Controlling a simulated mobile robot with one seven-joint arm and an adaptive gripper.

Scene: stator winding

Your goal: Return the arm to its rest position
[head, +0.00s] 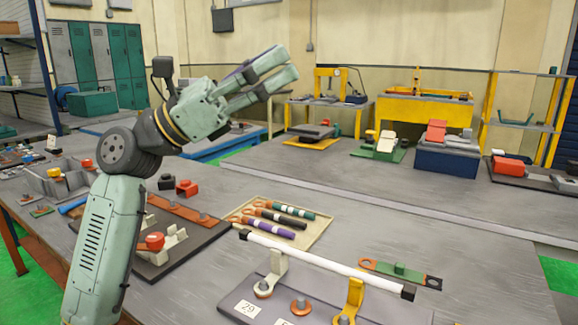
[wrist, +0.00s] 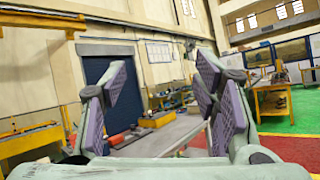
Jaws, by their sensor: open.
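My gripper (head: 270,80) is raised above the workbench (head: 230,190) in the head view, with its fingers pointing up and to the right. In the wrist view my gripper (wrist: 160,100) shows two fingers with purple ridged pads, spread apart with nothing between them. It is well clear of everything on the bench. My arm rises from the lower left of the head view and bends at a dark grey joint.
A tray (head: 318,236) holds several dark and purple rods. A long white bar (head: 330,262) rests on stands at the front. A red-knobbed fixture (head: 155,242) sits beside my arm. Yellow benches (head: 424,113) stand behind. The air around my gripper is free.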

